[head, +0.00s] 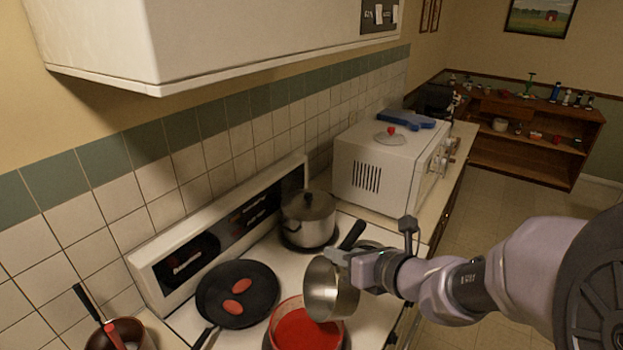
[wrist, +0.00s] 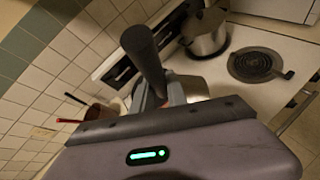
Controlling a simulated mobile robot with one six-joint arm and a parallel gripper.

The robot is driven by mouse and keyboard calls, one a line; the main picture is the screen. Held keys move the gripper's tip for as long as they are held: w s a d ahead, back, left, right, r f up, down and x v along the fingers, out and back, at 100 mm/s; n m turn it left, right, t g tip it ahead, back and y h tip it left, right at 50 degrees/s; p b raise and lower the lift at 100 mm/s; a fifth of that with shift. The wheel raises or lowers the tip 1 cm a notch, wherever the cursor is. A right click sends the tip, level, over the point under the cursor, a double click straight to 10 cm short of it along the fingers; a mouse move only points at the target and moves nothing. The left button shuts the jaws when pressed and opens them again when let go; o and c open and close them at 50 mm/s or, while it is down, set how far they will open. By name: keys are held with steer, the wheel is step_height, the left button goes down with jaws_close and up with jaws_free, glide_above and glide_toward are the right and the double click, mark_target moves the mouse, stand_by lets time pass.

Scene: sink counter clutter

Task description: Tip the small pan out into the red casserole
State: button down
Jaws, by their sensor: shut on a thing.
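The small pan (head: 330,291) is a shiny metal pan with a black handle (head: 353,234). My gripper (head: 347,258) is shut on it near the base of the handle. The pan is steeply tilted on its side, with its mouth facing left, above the right edge of the red casserole (head: 287,309). The casserole stands on the front of the stove and shows a red inside. I see nothing distinct in the pan or pouring from it. The wrist view shows the pan's handle (wrist: 143,55) and part of its metal body (wrist: 192,87); the casserole is hidden there.
A black frying pan (head: 262,309) with two red oval pieces lies left of the casserole. A lidded steel pot (head: 309,218) stands behind. A white microwave (head: 380,165) with a glass lid on top is at the right. A bare burner (wrist: 262,65) shows in the wrist view.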

steer(key=w+d+f+m+t+y+b, duration=0.1)
steer(key=w+d+f+m+y+b, duration=0.3)
steer(key=d+f+m, duration=0.5)
steer(key=shift+d+f+t+y+b, duration=0.4)
steer(key=shift+d+f+y+b, duration=0.9)
steer(key=shift+d+f+b, duration=1.1)
steer(key=shift+s+a+f+p, duration=0.1)
steer(key=shift+a+f+p, duration=0.1)
steer(key=shift+f+p, duration=0.4)
